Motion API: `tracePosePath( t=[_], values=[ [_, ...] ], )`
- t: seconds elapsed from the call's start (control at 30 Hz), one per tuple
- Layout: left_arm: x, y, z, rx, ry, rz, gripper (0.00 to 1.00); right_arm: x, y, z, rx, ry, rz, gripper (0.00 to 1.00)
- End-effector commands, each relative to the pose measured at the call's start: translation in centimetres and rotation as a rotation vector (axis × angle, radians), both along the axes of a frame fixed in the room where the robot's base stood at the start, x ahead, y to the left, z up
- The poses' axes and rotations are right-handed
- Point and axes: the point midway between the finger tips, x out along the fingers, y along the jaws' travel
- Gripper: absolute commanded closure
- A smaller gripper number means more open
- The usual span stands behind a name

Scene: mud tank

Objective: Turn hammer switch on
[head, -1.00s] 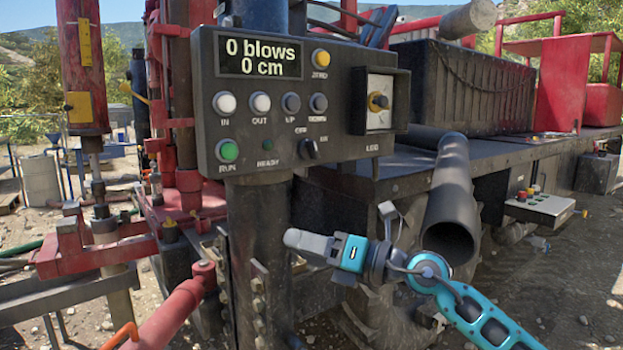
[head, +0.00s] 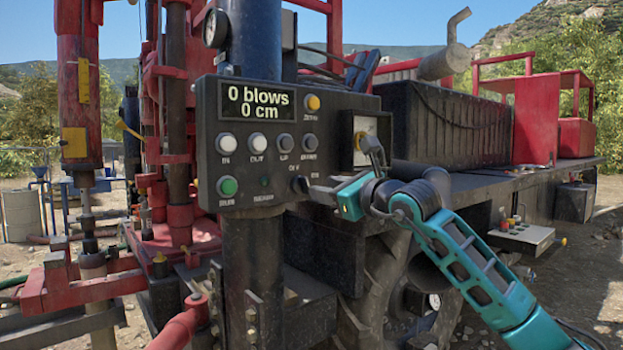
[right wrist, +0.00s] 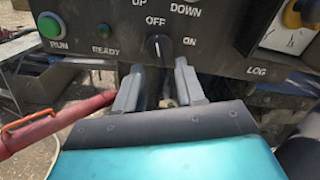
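The hammer switch (right wrist: 159,47) is a black rotary knob at the lower edge of the control box, between the OFF and ON labels. In the right wrist view its white mark points up, towards OFF. It also shows in the head view (head: 300,185), partly hard to make out beside my fingers. My right gripper (right wrist: 160,72) is open, with its two grey fingers apart just below and either side of the knob; nothing is between them. In the head view the right gripper (head: 318,192) is close in front of the box's lower right part. My left gripper is not in view.
The control box (head: 207,150) has a display reading 0 blows, 0 cm, several white buttons, a green RUN button (right wrist: 50,25) and a yellow knob (right wrist: 292,14) at LOG. A red rod (right wrist: 60,122) lies left of the gripper. A dark post stands beneath the box.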

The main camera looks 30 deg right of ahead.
Motion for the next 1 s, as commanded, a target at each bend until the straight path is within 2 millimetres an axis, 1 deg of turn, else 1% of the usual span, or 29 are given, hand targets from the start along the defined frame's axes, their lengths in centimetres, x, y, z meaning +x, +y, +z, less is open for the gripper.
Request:
tracePosePath(
  t=[0.03, 0.1, 0.2, 0.3, 0.5, 0.73, 0.77, 1.0],
  values=[
    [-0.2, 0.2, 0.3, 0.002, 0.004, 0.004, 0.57, 1.1, 0.2, 0.4, 0.006, 0.001, 0.003, 0.62],
    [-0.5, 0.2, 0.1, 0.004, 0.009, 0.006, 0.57, 2.3, 0.3, 0.3, 0.005, 0.000, 0.002, 0.62],
    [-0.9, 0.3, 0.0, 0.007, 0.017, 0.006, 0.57, 3.8, 0.4, 0.2, 0.003, 0.001, 0.002, 0.62],
    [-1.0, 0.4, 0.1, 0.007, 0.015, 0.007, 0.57, 4.7, 0.4, 0.1, 0.003, 0.001, 0.002, 0.62],
    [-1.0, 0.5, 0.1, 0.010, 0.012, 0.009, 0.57, 5.6, 0.5, 0.0, 0.001, 0.001, 0.002, 0.62],
    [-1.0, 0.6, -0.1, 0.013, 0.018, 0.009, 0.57, 5.6, 0.5, -0.1, 0.000, 0.001, 0.002, 0.62],
    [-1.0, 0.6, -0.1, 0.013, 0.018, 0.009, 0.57, 5.6, 0.5, -0.1, 0.001, 0.001, 0.002, 0.63],
    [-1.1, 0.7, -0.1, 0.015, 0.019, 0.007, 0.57, 5.6, 0.5, -0.1, 0.001, 0.001, 0.002, 0.86]
  ],
)
